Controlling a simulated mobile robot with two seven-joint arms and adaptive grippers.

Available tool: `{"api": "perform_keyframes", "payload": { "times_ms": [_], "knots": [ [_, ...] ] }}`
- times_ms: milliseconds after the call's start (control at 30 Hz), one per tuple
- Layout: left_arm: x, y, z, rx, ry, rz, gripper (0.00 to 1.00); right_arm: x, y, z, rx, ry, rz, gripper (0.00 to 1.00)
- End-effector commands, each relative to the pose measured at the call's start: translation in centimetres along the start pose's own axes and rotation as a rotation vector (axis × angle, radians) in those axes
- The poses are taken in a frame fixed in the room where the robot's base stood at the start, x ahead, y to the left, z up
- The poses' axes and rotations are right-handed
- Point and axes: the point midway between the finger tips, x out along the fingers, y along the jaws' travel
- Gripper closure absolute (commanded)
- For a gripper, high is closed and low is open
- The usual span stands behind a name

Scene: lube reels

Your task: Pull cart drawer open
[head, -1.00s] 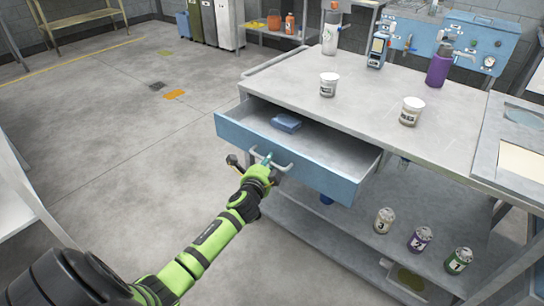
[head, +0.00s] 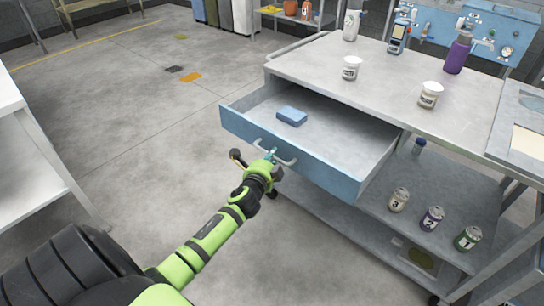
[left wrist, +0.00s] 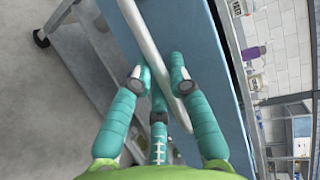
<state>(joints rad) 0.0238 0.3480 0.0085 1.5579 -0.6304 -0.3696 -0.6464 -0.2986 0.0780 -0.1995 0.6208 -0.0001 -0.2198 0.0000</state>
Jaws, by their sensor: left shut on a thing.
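The blue cart drawer (head: 293,159) stands well open from the grey cart (head: 415,85), and its inside floor shows. A blue block (head: 292,116) lies in it. My left gripper (head: 269,160) is at the silver drawer handle (head: 287,162) on the drawer front. In the left wrist view the teal fingers (left wrist: 163,90) are around the handle bar (left wrist: 155,55), shut on it, with the drawer front (left wrist: 190,35) just behind. My right gripper is not in view.
White-lidded jars (head: 351,69) stand on the cart top, with a purple bottle (head: 458,56) at the back. Several numbered cans (head: 432,219) stand on the lower shelf (head: 385,240). A white shelf unit (head: 35,150) is at the left.

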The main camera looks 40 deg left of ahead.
Motion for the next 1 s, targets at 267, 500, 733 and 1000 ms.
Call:
{"api": "perform_keyframes", "payload": {
  "times_ms": [267, 500, 733, 1000],
  "knots": [
    [0.0, -0.1, 0.1, 0.002, -0.002, -0.001, 0.57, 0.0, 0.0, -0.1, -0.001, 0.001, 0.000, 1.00],
    [0.0, 0.0, 0.0, 0.001, -0.001, -0.001, 0.57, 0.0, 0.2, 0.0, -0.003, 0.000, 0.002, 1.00],
    [-2.1, 0.1, 0.0, 0.002, 0.001, 0.000, 0.57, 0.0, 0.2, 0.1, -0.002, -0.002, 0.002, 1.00],
    [-7.7, 0.1, 0.0, 0.000, 0.001, 0.001, 0.57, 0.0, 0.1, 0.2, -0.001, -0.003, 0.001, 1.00]
  ]
}}
